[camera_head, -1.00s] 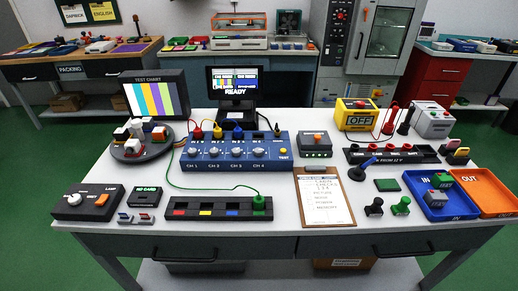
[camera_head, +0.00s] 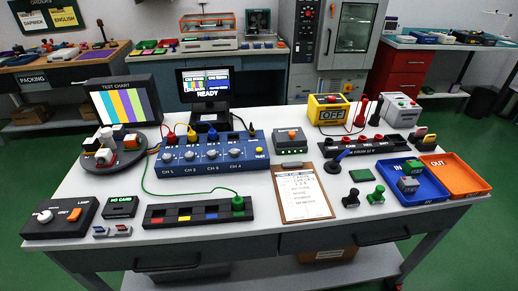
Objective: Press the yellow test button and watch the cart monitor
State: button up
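The yellow test button (camera_head: 259,151) is small and sits at the right end of the blue four-channel box (camera_head: 215,166) in the head view. The box has several pale knobs and coloured plugs along its top. The cart monitor (camera_head: 205,85) stands behind the box and shows the word READY, with small windows and colour stripes above it. Its finer text is too small to read. My gripper is not in view.
A test chart screen (camera_head: 125,104) stands at the left. A clipboard (camera_head: 302,194), a black socket strip (camera_head: 197,213), a lamp box (camera_head: 60,217), a yellow OFF box (camera_head: 330,109) and blue and orange trays (camera_head: 455,174) crowd the white bench.

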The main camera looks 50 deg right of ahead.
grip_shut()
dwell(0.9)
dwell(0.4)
